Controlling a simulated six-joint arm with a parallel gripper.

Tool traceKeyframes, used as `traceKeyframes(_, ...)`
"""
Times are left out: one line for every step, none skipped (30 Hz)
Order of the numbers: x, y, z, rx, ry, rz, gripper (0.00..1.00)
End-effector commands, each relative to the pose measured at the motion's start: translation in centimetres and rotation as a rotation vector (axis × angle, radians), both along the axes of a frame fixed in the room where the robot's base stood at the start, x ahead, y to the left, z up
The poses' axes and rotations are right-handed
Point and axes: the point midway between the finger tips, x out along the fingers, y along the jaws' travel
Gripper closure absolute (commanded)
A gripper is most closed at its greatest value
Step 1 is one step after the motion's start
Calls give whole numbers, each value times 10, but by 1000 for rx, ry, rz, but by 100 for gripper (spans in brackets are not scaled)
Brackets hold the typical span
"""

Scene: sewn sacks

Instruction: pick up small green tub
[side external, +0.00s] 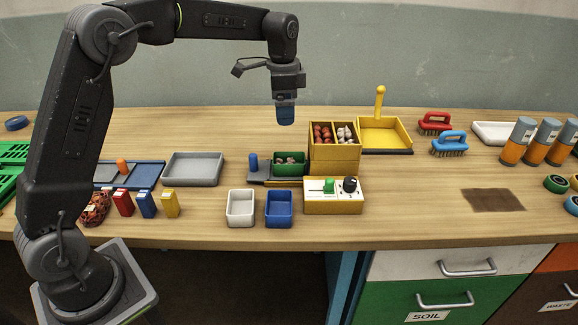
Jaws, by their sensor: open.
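The small green tub (289,169) stands mid-table and holds small pale and reddish pieces. It is beside a grey base with a blue upright knob, and just left of a yellow two-part box. My gripper (286,118) points down, high above the tub, with clear air between them. Its blue-tipped jaws are open, though the gap hardly shows from this side. I see nothing held in them.
The yellow box (334,152) with red and white pieces rises close to the tub's right. A yellow control box (333,196), white tray (240,208) and blue tray (279,209) stand in front. A grey tray (192,169) is at left. Bare table lies behind.

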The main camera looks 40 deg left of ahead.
Motion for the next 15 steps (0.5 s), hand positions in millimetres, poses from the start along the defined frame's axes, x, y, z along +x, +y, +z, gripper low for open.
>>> traceKeyframes(8, 3, -9, -1, 16, -20, 6)
traceKeyframes(12, 4, -13, -2, 21, -30, 6)
traceKeyframes(15, 5, -16, -2, 27, -42, 6)
traceKeyframes(17, 6, -19, -2, 32, -50, 6)
traceKeyframes(19, 6, -21, -3, 35, -55, 6)
traceKeyframes(20, 7, -24, -4, 37, -59, 6)
traceKeyframes(20, 7, -26, -4, 39, -61, 6)
traceKeyframes(21, 7, -30, -4, 40, -63, 6)
traceKeyframes(20, 7, -35, -4, 42, -63, 6)
traceKeyframes(20, 7, -40, -4, 43, -63, 6)
traceKeyframes(20, 7, -46, -4, 42, -63, 6)
traceKeyframes(19, 7, -54, -4, 43, -63, 6)
traceKeyframes(19, 7, -60, -4, 42, -62, 6)
traceKeyframes(20, 6, -66, -4, 42, -62, 6)
traceKeyframes(19, 6, -74, -4, 43, -62, 6)
